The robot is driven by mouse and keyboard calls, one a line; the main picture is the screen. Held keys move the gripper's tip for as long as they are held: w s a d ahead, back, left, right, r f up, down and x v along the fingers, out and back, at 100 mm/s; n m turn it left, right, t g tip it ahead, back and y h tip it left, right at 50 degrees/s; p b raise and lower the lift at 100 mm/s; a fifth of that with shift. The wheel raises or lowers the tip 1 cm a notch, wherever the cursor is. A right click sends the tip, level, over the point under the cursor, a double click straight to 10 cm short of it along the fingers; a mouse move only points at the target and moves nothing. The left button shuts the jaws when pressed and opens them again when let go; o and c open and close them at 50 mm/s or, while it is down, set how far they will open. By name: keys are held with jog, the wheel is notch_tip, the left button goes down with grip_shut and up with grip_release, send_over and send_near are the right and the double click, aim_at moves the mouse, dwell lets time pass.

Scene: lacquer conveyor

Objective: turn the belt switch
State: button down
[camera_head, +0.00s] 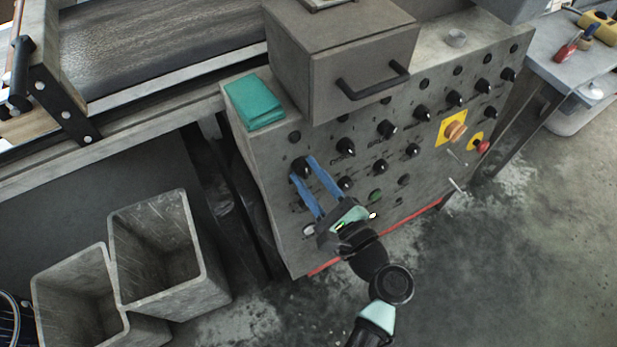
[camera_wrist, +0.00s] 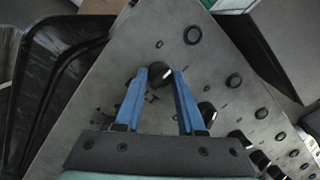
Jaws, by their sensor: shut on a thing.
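The grey control panel (camera_head: 290,225) carries rows of black rotary knobs. My gripper (camera_head: 303,167) has its two blue fingers around a black knob (camera_head: 301,168) at the panel's left end. In the wrist view, my gripper (camera_wrist: 160,76) has one fingertip on each side of this round black knob (camera_wrist: 158,70), and is shut on it. I take this knob to be the belt switch, but its label is too small to read. The fingers partly cover the knob in the head view.
A grey box with a black handle (camera_head: 372,84) and a green cloth (camera_head: 254,102) sit on the panel's top. A yellow-backed button (camera_head: 453,129) and a red button (camera_head: 482,146) are at the right. Grey bins (camera_head: 205,265) stand lower left. The conveyor belt (camera_head: 160,40) runs behind.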

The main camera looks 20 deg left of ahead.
jog(key=n+b, duration=0.1)
jog(key=n, duration=0.2)
jog(key=n+g+b, duration=0.1)
jog(key=n, duration=0.3)
jog(key=shift+w+d+g, duration=0.1)
jog(key=shift+g, duration=0.2)
jog(key=shift+n, duration=0.3)
jog(key=c, duration=0.5)
grip_release()
jog(key=shift+r, duration=0.1)
jog(key=p+v, duration=0.1)
jog(key=v, duration=1.2)
jog(key=shift+w, duration=0.1)
